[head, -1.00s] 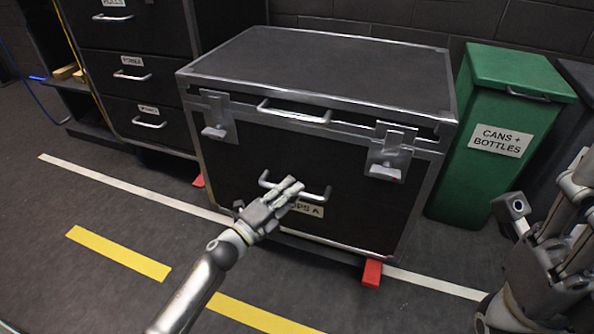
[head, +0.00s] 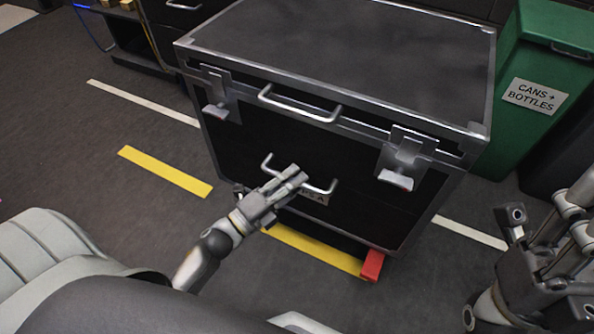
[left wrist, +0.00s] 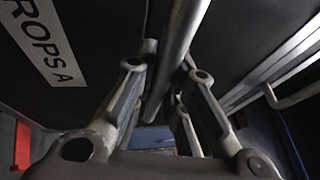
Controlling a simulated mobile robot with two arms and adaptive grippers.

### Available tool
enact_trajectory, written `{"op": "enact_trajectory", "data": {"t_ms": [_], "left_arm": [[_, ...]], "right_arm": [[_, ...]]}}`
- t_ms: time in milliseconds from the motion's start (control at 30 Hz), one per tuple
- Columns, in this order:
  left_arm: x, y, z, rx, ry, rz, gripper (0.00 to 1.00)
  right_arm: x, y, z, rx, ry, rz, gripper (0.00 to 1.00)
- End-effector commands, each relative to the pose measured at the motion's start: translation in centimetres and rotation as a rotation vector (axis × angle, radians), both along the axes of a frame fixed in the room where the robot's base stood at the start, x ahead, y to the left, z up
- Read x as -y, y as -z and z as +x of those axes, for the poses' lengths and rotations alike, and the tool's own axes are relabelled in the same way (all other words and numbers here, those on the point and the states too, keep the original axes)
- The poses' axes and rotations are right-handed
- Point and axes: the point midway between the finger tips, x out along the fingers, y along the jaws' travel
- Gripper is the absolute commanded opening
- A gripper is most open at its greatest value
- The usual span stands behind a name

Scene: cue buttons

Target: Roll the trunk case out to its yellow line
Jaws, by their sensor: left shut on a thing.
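The black trunk case (head: 335,50) with metal edges stands upright in the head view, with two latches and two front handles. My left gripper (head: 290,183) is shut on its lower front handle (head: 318,188). The left wrist view shows the handle bar (left wrist: 178,50) between the fingers and a label (left wrist: 40,40) beside it, partly cut off. The yellow line (head: 165,172) runs along the floor; another stretch (head: 315,251) shows right along the case's lower front edge. My right gripper (head: 545,225) is open and empty at the right edge.
A green bin (head: 545,85) marked for cans and bottles stands behind the case on the right. A dark drawer cabinet (head: 185,15) is at the back left. A red block (head: 372,265) sits at the case's lower front corner. A white line (head: 140,103) passes behind the case front. Floor at left is clear.

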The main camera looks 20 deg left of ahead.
Motion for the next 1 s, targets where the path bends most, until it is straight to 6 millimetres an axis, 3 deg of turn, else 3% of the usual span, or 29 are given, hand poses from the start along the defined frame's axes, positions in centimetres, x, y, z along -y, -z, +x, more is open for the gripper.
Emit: {"op": "enact_trajectory", "data": {"t_ms": [300,333,500,833,1000], "left_arm": [[0.0,0.0,-0.1,0.0,0.0,-0.001,0.0],[0.0,0.0,-0.1,0.0,0.0,-0.001,0.14],[0.0,0.0,-0.1,0.0,0.0,-0.001,0.35],[-0.1,0.1,-0.2,-0.001,0.0,0.0,0.35],[-0.8,0.5,-1.8,-0.004,-0.001,0.001,0.35]], "right_arm": [[0.0,0.0,0.0,-0.001,-0.001,0.0,0.4],[0.0,0.1,0.0,-0.001,-0.001,0.0,0.4],[0.0,0.1,0.0,-0.002,-0.001,0.0,0.4],[0.0,0.0,0.1,-0.002,0.001,-0.001,0.4],[0.0,0.0,0.1,-0.002,0.001,-0.001,0.4]]}}
